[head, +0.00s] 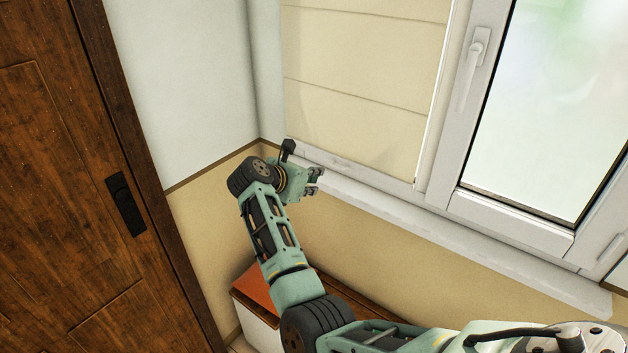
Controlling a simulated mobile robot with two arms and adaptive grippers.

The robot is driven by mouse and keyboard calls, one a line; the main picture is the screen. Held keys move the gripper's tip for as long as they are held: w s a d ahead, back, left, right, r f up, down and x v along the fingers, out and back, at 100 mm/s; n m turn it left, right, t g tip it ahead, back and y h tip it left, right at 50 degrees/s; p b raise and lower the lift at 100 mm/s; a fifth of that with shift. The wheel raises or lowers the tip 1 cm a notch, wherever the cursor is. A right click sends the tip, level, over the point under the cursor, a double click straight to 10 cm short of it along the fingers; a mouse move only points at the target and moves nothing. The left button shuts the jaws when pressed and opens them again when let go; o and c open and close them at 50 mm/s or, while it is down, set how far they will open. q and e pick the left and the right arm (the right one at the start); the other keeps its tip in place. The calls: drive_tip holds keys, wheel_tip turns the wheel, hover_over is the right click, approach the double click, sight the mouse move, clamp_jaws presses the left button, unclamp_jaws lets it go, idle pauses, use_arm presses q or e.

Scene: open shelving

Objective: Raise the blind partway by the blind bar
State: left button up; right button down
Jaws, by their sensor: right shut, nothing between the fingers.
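The beige fabric blind (365,75) hangs over the left window pane and reaches down close to the white sill. Horizontal fold lines cross it, and its lower edge slopes down to the right in the picture. I cannot make out a separate blind bar along that edge. My right gripper (318,180) is in front of the sill, below the lower left part of the blind. It is shut with nothing held and appears apart from the fabric. My left gripper is not in view.
The white sill (400,210) runs under the window. The right pane is uncovered, with a white handle (471,68) on its frame. A brown wooden door (50,180) stands at left. A low box with an orange-brown top (258,286) is under the arm.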

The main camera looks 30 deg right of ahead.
drive_tip(key=b+x, duration=0.2)
drive_tip(key=x, duration=0.5)
drive_tip(key=shift+w+d+f+b, duration=0.1)
drive_tip(key=shift+w+d+b, duration=0.1)
drive_tip(key=shift+b, duration=0.15)
drive_tip(key=shift+s, duration=0.1)
